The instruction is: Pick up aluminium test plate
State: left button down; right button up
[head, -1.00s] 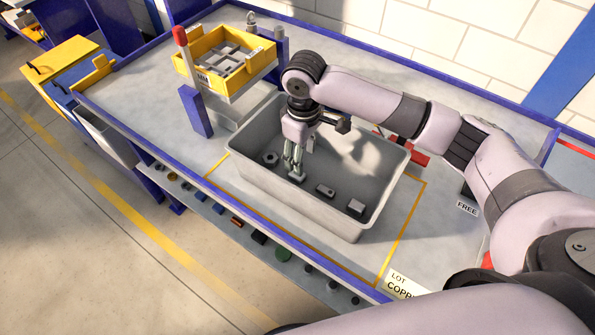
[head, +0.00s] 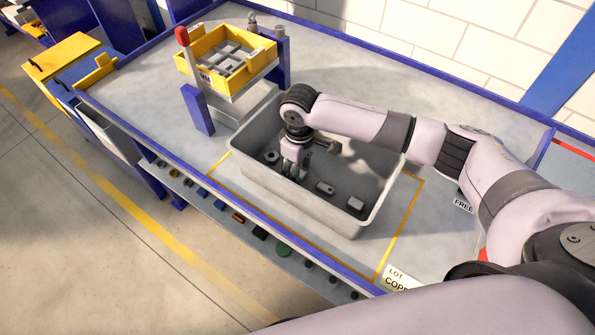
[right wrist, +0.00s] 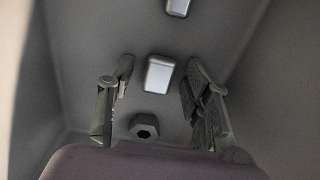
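A grey bin (head: 372,213) stands on the bench with several metal pieces on its floor. My right gripper (head: 291,172) points down inside it, towards its left half. In the right wrist view its two fingers are apart, with a pale rectangular metal piece (right wrist: 159,74) on the bin floor between them. This piece looks like the aluminium test plate, but I cannot read any mark on it. The fingers do not visibly touch it. In the head view the gripper hides it. My left gripper is not in view.
A hex nut (right wrist: 144,126) lies close to the piece; it also shows in the head view (head: 270,157). Two blocks (head: 325,188) (head: 356,204) lie to the right. The bin walls surround the gripper. A yellow tray (head: 207,82) stands behind on the left.

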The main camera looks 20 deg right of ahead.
jog(key=c, duration=0.8)
